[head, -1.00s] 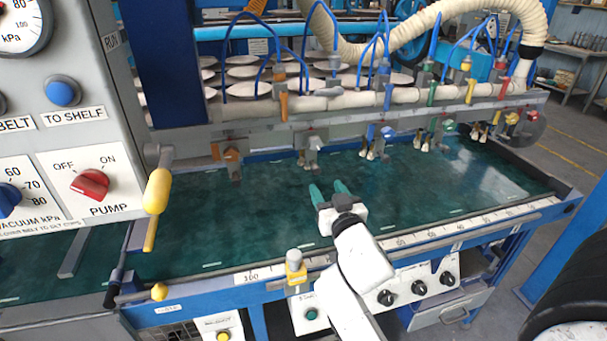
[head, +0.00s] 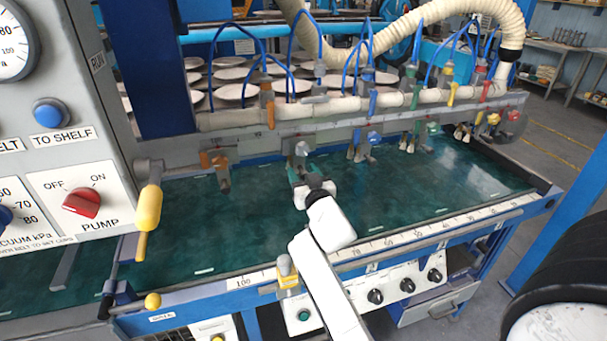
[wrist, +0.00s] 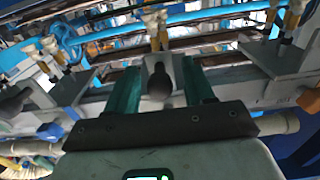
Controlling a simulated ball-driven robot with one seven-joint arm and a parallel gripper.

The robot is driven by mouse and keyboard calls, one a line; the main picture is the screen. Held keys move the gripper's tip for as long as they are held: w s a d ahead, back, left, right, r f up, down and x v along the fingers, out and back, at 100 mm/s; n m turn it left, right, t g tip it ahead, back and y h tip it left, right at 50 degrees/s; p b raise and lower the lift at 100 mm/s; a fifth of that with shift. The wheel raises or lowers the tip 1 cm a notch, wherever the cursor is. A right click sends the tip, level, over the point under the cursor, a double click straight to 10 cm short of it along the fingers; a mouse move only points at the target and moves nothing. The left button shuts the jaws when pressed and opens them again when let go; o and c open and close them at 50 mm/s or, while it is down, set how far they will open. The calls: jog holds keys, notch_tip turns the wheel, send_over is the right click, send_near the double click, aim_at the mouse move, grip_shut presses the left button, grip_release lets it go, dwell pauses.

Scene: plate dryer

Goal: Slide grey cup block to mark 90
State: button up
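The grey cup block (head: 302,148) hangs on the rail over the green belt, between the orange and blue blocks. A light round knob shows on its front in the head view. My gripper (head: 298,172) is just in front of and below it, hiding its lower part. In the wrist view the grey block (wrist: 160,68) with its dark round knob lies between the two green fingers of my gripper (wrist: 161,84). The fingers are apart; I cannot tell whether they touch it. The white scale (head: 380,243) runs along the front edge; 100 is readable at its left end, 90 is not.
The orange block (head: 216,165) hangs to the left, the blue block (head: 362,142) to the right. The green belt (head: 400,195) is clear.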

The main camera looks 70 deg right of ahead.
grip_shut()
dwell(0.5)
